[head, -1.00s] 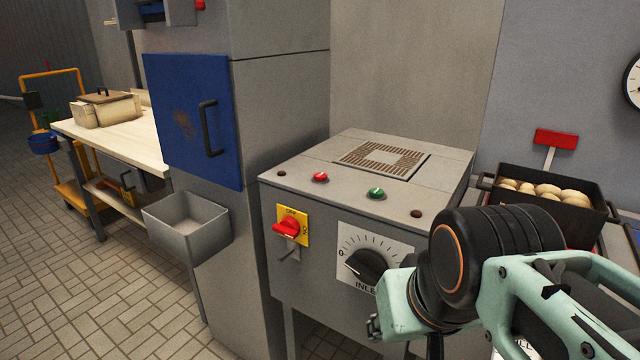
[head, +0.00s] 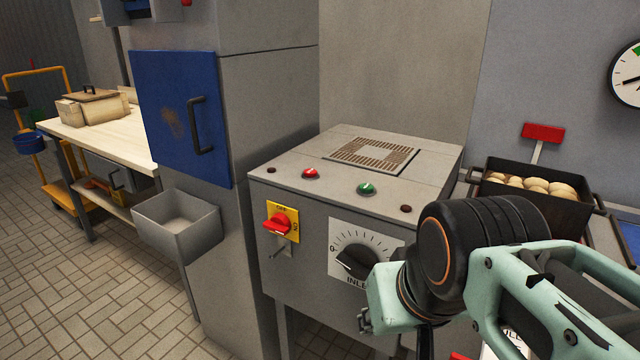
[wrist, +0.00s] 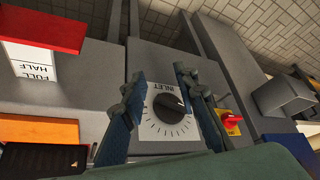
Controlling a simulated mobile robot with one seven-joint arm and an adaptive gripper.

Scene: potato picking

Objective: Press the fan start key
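The grey machine cabinet (head: 290,185) stands in the middle of the head view. Its top front edge carries a green button (head: 366,189) with a white mark and a red button (head: 311,174). On its front are a red rotary switch (head: 277,223) on a yellow plate and a black INLET dial (head: 356,262). My gripper (wrist: 159,77) is open and empty in the wrist view, its fingers apart in front of the dial. In the head view my arm covers the cabinet's right front, and the fingers are not clearly seen. The green button is not clear in the wrist view.
A dark bin (head: 537,208) of potatoes stands right of the cabinet, with a red sign (head: 542,133) behind it. A tall grey unit with a blue door (head: 182,115) and a grey tray (head: 176,225) stand left. The tiled floor (head: 85,290) at left front is clear.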

